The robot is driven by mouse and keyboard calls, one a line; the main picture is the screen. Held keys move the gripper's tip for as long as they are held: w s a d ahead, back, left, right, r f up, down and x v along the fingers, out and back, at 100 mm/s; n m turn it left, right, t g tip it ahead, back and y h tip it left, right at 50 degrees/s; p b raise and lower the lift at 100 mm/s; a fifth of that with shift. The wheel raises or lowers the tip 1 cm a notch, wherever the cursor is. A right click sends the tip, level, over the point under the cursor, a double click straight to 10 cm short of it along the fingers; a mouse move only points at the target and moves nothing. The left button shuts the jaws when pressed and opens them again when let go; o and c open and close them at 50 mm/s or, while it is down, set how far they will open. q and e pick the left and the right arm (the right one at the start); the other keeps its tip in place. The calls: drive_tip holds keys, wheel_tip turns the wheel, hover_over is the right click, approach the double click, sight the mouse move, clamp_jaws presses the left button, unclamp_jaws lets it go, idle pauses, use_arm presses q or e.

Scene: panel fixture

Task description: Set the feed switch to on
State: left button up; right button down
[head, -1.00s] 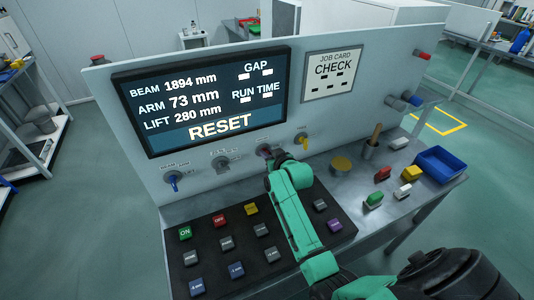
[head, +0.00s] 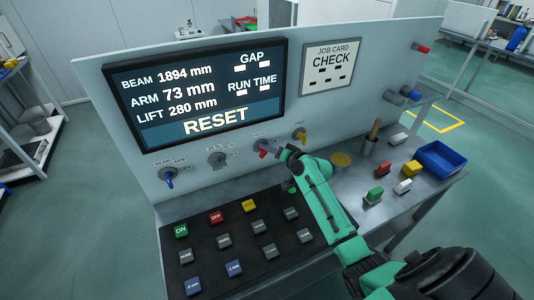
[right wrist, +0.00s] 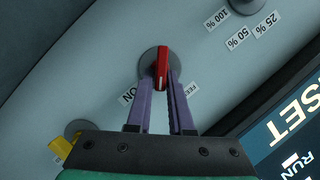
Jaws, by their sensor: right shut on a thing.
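The feed switch is a red lever knob (head: 264,153) on a round grey base, on the upright panel below the screen. In the right wrist view the red knob (right wrist: 162,62) has a white line along it and points down toward my gripper. A label reading "ON" or "RUN" (right wrist: 126,98) sits at its lower left; another label at its lower right is partly hidden by a finger. My right gripper (right wrist: 162,88) has its purple fingers on either side of the knob and is shut on it. It also shows in the head view (head: 276,151). My left gripper is not in view.
A yellow switch (head: 300,135) is just right of the red one; a grey dial (head: 217,159) and a blue switch (head: 169,178) are to its left. A black keypad (head: 205,228) lies below. A blue bin (head: 440,158) and loose blocks lie at the right.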

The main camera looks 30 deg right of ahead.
drive_tip(key=shift+d+f+m+t+y+b, duration=0.1)
drive_tip(key=shift+f+m+t+y+b, duration=0.25)
drive_tip(key=shift+m+b, duration=1)
drive_tip(key=shift+d+f+m+t+y+b, duration=0.1)
drive_tip(key=shift+m+t+y+b, duration=0.35)
drive_tip(key=shift+m+b, duration=0.85)
drive_tip(key=shift+d+f+m+t+y+b, duration=0.1)
drive_tip(key=shift+f+m+t+y+b, duration=0.25)
drive_tip(key=shift+m+b, duration=0.95)
drive_tip(key=shift+r+n+b, duration=0.15)
drive_tip(key=shift+n+b, duration=0.1)
drive_tip(key=shift+b, duration=0.15)
drive_tip(key=c, duration=0.9)
unclamp_jaws()
